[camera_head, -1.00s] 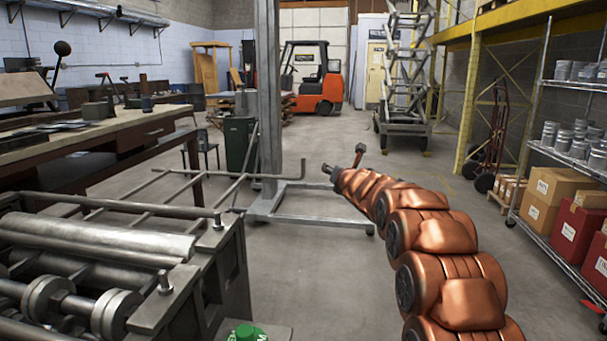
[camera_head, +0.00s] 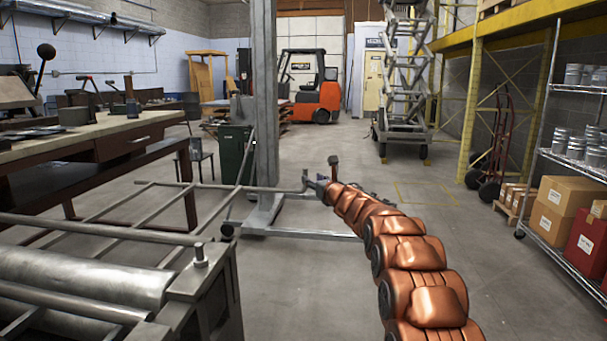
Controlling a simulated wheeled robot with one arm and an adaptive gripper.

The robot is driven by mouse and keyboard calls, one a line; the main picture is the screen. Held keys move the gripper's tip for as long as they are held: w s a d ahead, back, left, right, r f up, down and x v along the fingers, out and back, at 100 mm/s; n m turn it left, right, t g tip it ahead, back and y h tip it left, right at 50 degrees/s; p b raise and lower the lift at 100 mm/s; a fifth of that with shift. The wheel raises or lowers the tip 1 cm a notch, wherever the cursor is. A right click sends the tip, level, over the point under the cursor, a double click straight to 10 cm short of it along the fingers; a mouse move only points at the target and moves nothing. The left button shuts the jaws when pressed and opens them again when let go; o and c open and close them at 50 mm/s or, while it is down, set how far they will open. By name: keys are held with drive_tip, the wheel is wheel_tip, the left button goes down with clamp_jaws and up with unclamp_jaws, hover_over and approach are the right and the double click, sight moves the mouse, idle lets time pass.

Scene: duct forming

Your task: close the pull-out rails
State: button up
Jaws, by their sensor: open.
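The pull-out rails (camera_head: 190,217) are a grey metal ladder-like frame. They stick out from the far side of the roll-forming machine (camera_head: 195,290) at the lower left, over the floor. The frame's far bar ends in a short upturned tip near my gripper (camera_head: 318,181). My copper arm reaches forward from the lower right. My gripper is small in view and sits at or very close to the upturned end of the far bar. I cannot tell whether it touches the bar. Its fingers are partly hidden, but it is open.
A steel post on a floor base (camera_head: 268,218) stands just behind the rails, with a green bin (camera_head: 234,155) beside it. A workbench (camera_head: 100,145) runs along the left. Shelving with boxes (camera_head: 565,205) lines the right.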

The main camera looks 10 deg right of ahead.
sight(306, 174)
drive_tip(key=p+x, duration=0.5)
drive_tip(key=x, duration=0.1)
drive_tip(key=shift+w, duration=0.1)
drive_tip(key=shift+w+f, duration=0.1)
drive_tip(key=shift+w, duration=0.05)
idle(0.3)
drive_tip(key=shift+c, duration=0.2)
clamp_jaws()
idle(0.3)
idle(0.4)
